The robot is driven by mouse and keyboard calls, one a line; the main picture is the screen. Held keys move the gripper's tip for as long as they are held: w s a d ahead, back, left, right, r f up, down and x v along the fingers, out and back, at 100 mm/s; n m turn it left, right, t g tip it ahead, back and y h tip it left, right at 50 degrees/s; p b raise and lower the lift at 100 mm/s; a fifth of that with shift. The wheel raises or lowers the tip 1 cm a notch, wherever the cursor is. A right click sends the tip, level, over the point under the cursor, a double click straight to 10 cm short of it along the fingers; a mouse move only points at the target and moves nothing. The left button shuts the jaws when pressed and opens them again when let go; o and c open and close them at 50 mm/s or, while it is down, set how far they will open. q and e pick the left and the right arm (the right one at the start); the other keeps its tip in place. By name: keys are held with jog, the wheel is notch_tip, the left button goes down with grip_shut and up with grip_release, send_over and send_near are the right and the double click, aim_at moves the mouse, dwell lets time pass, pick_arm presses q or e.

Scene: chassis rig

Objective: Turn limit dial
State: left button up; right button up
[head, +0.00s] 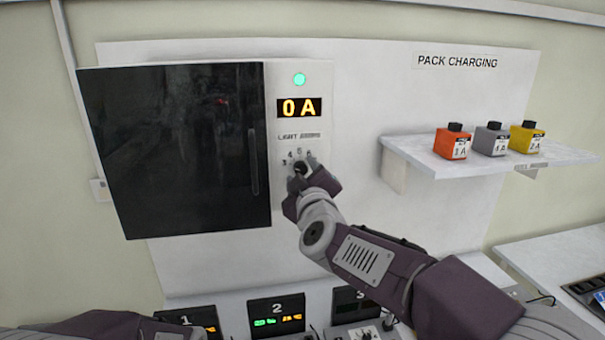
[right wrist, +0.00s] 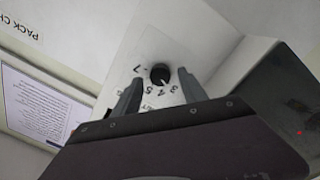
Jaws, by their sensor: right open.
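The limit dial (right wrist: 160,74) is a small round black knob with numbers around it on a white panel. In the head view the dial (head: 299,168) is partly covered by my right gripper (head: 299,178). My right gripper also shows in the right wrist view (right wrist: 157,88), open, with one finger on each side of the dial and a gap to the knob. The display (head: 299,108) above reads 0 A, and a green lamp (head: 300,79) is lit over it. My left arm shows at the lower left, but its gripper is out of view.
A dark glass cabinet door (head: 180,150) is left of the panel. A shelf (head: 470,162) at right holds orange (head: 453,143), grey (head: 491,140) and yellow (head: 526,138) packs. Numbered units, including unit 2 (head: 277,313), stand below. A printed sheet (right wrist: 40,100) shows in the wrist view.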

jog(key=shift+w+f, duration=0.15)
jog(key=shift+w, duration=0.2)
jog(key=c, duration=0.7)
grip_shut()
pick_arm(q)
jog(key=shift+w+f, duration=0.1)
jog(key=shift+w, duration=0.2)
